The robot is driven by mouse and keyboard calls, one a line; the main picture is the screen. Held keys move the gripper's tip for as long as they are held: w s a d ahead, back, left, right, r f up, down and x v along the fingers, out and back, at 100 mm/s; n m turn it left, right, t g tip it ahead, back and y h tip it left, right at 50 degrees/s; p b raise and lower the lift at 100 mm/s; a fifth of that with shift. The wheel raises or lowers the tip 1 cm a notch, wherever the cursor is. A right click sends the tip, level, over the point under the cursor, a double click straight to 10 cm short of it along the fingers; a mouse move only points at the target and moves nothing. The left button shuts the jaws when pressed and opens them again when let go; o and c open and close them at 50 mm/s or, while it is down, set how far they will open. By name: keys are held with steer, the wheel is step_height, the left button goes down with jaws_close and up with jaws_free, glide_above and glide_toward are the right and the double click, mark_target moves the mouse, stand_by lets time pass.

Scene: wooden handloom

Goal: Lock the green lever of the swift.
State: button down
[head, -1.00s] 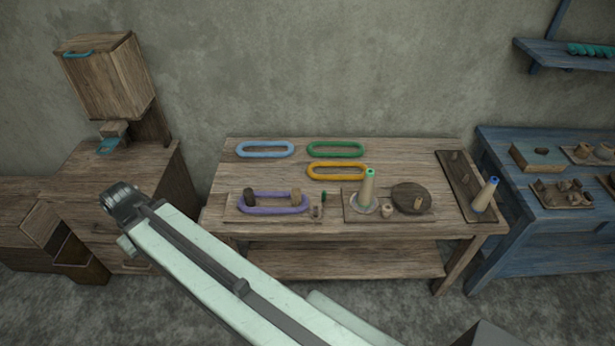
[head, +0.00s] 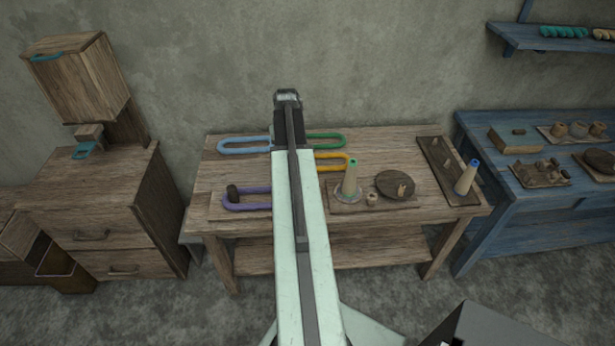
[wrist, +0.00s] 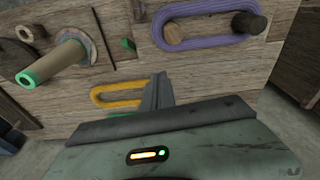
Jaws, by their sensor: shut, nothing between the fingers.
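The swift (head: 217,207) is a wooden board with a purple skein (head: 240,203) looped around its pegs. My arm hides its right part and the green lever in the head view. In the wrist view the swift's purple skein (wrist: 200,39) and two pegs show at the top. The small green lever (wrist: 128,44) stands to their left, apart from my gripper; whether it is locked I cannot tell. My gripper (wrist: 158,95) is shut and empty, overlapping the orange skein in that view. In the head view it shows at the arm's far end (head: 287,97).
A cone with a green tip (head: 351,179) and a round dark disc (head: 394,185) stand right of the swift. Blue (head: 243,144), green (head: 327,142) and orange (head: 333,161) skeins lie at the table's back. A blue-tipped cone (head: 466,178) stands at the right end.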

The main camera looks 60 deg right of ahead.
steer(key=s+d+m, duration=0.1)
steer(key=s+d, duration=0.4)
steer(key=d, duration=0.1)
steer(key=f+b, duration=0.3)
steer(key=a+f+b, duration=0.1)
steer(key=f+b, duration=0.3)
steer(key=s+a+f+b, duration=0.1)
steer(key=f+b, duration=0.3)
steer(key=shift+f, duration=0.2)
steer(key=shift+s+a+b, duration=0.1)
steer(key=shift+a+b, duration=0.1)
steer(key=shift+b, duration=0.1)
steer(key=shift+s, duration=0.1)
